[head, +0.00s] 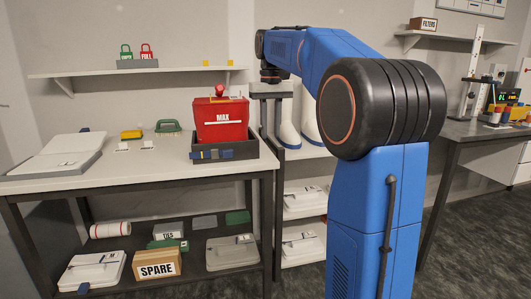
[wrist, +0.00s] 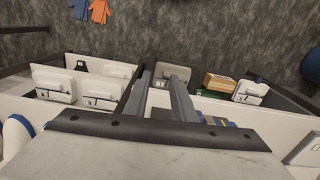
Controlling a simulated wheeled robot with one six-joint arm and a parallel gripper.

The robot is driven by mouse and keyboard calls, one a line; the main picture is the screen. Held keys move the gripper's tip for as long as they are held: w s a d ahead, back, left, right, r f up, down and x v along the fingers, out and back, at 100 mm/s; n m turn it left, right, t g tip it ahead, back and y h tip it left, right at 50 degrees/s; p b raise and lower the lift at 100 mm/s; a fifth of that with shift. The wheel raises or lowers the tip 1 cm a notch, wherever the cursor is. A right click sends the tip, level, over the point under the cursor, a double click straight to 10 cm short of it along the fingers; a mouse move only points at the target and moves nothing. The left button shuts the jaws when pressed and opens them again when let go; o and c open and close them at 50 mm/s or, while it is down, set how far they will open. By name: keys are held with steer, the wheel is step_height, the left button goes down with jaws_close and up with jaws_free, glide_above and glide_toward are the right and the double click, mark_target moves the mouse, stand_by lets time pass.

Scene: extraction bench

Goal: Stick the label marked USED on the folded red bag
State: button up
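A red, bag-like item (head: 220,120) marked MAX stands upright in a dark tray (head: 240,151) at the right end of the left bench in the head view. I cannot tell whether it is folded. Two small white labels (head: 122,147) (head: 148,144) lie on the bench left of the tray; their print is too small to read, so I cannot tell which is marked USED. My gripper (wrist: 157,85) is open in the wrist view, with nothing seen between its fingers. In the head view, my arm's end is high, right of the red item and apart from it.
A white-and-grey flat unit (head: 55,157) covers the bench's left end. A wall shelf (head: 180,70) hangs above. Boxes, including SPARE (head: 157,266), fill the lower shelf. The bench's front middle is clear.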

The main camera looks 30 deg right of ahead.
step_height(320, 180, down, 8)
steer(key=w+a, duration=0.1)
steer(key=shift+a, duration=0.35)
